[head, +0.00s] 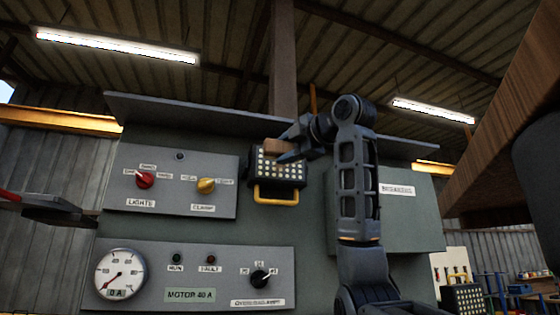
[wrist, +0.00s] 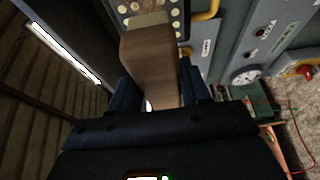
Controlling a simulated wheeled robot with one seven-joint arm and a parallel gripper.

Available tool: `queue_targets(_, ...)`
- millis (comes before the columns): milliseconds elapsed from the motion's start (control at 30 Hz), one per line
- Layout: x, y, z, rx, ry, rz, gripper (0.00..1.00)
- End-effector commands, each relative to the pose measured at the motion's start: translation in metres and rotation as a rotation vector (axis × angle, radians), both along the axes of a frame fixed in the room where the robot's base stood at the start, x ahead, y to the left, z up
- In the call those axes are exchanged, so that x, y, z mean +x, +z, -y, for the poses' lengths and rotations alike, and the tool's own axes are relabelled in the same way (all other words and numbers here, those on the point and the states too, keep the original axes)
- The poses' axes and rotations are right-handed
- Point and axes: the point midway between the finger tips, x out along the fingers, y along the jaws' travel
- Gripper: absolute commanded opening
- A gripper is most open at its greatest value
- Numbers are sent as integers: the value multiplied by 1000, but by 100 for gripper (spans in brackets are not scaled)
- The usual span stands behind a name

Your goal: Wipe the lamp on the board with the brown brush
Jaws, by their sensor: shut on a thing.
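The lamp (head: 278,184) is a dark square panel with rows of pale dots and a yellow handle, mounted on the grey board (head: 318,215). My gripper (head: 285,150) is at the upper part of the lamp's face, shut on the brown brush (head: 273,146). In the wrist view the brush (wrist: 150,65) points away from my gripper, and its pale end (wrist: 147,20) lies over the dotted face of the lamp (wrist: 178,22). It looks touching or very close; I cannot tell which. The brush covers part of the lamp's face.
Left of the lamp is a panel with a red knob (head: 145,180) and a yellow knob (head: 206,185). Below are a gauge (head: 119,274) and a black knob (head: 261,279). A ledge (head: 190,113) juts out above. A similar dotted lamp (head: 464,299) stands at lower right.

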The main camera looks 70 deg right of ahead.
Motion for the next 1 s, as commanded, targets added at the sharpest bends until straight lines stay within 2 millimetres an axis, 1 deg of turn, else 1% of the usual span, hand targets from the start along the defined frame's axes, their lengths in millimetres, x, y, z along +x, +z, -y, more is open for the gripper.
queue_targets(300,21,1,24,3,0,-2,23)
queue_targets(500,31,1,36,3,-1,-1,23)
queue_targets(700,35,0,41,0,-1,-1,23)
queue_targets(1000,36,-1,41,0,-1,-1,23)
